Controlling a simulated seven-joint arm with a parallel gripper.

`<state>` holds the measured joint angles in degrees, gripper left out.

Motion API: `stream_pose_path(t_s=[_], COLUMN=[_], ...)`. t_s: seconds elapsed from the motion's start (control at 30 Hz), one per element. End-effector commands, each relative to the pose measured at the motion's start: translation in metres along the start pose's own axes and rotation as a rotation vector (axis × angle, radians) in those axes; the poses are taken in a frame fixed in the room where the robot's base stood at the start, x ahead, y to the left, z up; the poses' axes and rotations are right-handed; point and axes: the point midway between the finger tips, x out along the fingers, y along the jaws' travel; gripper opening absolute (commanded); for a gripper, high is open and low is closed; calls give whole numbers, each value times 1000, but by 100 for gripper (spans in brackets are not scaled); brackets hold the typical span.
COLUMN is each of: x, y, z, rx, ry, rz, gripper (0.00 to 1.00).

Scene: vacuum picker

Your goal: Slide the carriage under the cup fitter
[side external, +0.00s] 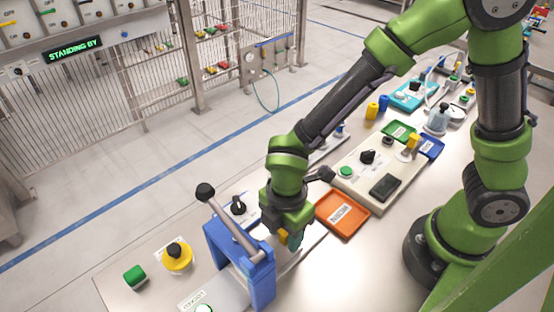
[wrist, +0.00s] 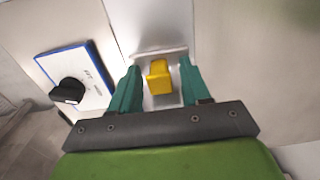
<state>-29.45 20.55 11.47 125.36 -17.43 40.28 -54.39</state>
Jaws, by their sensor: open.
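The cup fitter appears to be the blue press frame (side external: 262,287) with a grey lever and black ball knob (side external: 205,191), raised to the upper left. The carriage is a pale plate (wrist: 163,100) with a yellow block (wrist: 158,78) on it, on a light track (wrist: 150,22). In the side view the yellow block (side external: 282,237) is mostly hidden by my gripper, just right of the blue frame. My gripper (side external: 293,240) is low over the track. In the wrist view its teal fingers (wrist: 159,66) are open, one on each side of the yellow block, with visible gaps.
A black rotary knob (wrist: 68,91) on a white, blue-edged plate lies left of the track. An orange tray (side external: 343,214) and a beige control box (side external: 385,190) stand to the right.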

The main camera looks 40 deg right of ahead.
Motion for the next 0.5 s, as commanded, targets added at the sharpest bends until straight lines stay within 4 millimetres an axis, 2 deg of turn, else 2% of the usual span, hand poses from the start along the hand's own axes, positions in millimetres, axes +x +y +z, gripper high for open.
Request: stream_pose_path(t_s=[0.3, 0.5], x=[3, 2], y=[0, 0], z=[0, 0], rx=[0, 0], ry=[0, 0], rz=[1, 1], gripper=[47, 16])
